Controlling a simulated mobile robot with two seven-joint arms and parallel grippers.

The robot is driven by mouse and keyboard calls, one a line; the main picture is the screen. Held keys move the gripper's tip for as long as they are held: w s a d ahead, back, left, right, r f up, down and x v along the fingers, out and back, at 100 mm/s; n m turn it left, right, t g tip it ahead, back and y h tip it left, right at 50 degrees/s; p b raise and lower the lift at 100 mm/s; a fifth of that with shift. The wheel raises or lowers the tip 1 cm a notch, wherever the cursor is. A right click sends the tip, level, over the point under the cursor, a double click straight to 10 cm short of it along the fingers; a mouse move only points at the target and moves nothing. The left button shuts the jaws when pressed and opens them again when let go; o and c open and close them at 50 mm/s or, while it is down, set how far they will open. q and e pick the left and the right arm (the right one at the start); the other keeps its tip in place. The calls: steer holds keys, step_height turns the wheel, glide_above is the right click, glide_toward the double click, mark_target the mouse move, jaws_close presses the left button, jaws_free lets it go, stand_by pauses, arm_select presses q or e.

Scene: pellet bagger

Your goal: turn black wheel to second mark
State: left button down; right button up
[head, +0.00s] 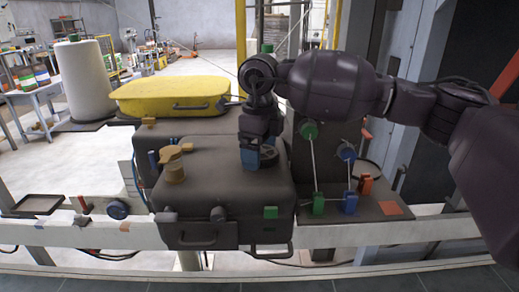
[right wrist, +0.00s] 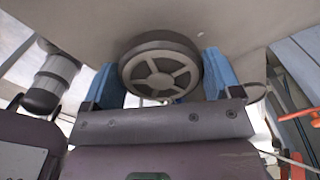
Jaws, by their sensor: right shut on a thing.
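The black wheel (head: 267,153) sits on top of the dark grey machine box (head: 225,190), at its back right. In the right wrist view the wheel (right wrist: 160,68) is a dark disc with a lighter spoked face, between two blue fingers. My right gripper (head: 250,158) reaches down onto the wheel from above. In the right wrist view the right gripper (right wrist: 163,80) is shut on the wheel, one finger at each side. I cannot make out any marks around the wheel. My left gripper is not in view.
A yellow lid with a handle (head: 170,95) lies behind the box. An ochre knob (head: 173,165) stands on the box's left. Rods with green and blue knobs (head: 310,131) rise close to the right of the wheel. A white roll (head: 82,80) stands at the left.

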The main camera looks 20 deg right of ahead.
steer(key=shift+m, duration=1.2)
steer(key=o, duration=0.8)
steer(key=shift+c, duration=0.2)
steer(key=shift+r, duration=0.15)
